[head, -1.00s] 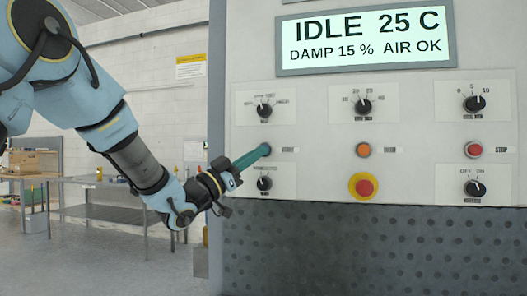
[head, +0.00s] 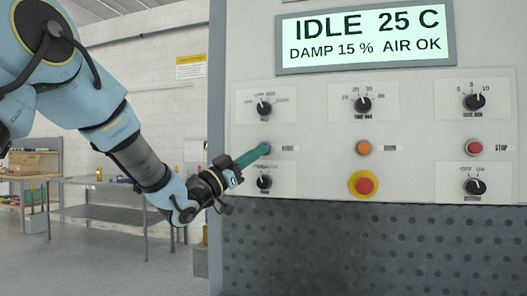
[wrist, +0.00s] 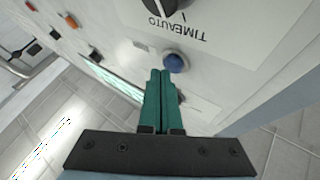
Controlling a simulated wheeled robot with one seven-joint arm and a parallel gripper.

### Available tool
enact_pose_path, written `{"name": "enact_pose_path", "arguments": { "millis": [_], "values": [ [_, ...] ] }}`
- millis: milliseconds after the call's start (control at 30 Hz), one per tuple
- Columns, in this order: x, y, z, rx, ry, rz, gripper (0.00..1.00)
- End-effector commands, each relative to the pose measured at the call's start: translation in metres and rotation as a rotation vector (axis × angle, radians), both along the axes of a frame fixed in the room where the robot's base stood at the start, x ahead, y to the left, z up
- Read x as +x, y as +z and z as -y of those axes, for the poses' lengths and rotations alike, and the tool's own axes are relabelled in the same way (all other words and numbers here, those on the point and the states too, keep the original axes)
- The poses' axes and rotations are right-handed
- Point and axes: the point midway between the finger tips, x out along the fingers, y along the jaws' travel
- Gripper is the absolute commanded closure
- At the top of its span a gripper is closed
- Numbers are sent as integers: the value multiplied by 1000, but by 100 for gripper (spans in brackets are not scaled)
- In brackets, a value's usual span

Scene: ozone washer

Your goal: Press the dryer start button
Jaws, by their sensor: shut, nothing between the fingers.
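My gripper (head: 262,151) is shut and empty, its green fingers pressed together and reaching the left side of the control panel. In the wrist view, the closed fingertips (wrist: 160,73) are beside a round blue button (wrist: 175,62), just left of and below it. The head view shows this button (head: 266,147) mostly behind the fingertips, in the middle row, with a small label to its right too blurred to read surely. I cannot tell whether the fingertips touch it. The display (head: 365,37) reads IDLE 25 C, DAMP 15 %, AIR OK.
Black knobs sit close above (head: 264,108) and below (head: 264,182) the fingertips. To the right are an orange button (head: 363,148), a red stop button (head: 474,147) and a red emergency knob on yellow (head: 364,186). A metal table (head: 110,185) stands at the left.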

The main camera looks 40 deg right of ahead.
Motion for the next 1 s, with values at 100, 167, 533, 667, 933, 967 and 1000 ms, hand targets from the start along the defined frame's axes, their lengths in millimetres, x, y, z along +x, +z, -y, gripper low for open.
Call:
{"name": "enact_pose_path", "arguments": {
  "millis": [100, 167, 533, 667, 933, 967, 1000],
  "values": [
    [0, 0, 0, 0, 0, 0, 100],
    [0, 0, 0, 0, 0, 0, 100],
    [1, 0, 2, 0, 0, 0, 100],
    [2, 0, 4, 0, 0, 0, 100],
    [4, 0, 6, 0, 0, 0, 100],
    [4, 0, 7, 0, 0, 0, 100],
    [4, 0, 7, 0, 0, 0, 100]
  ]
}}
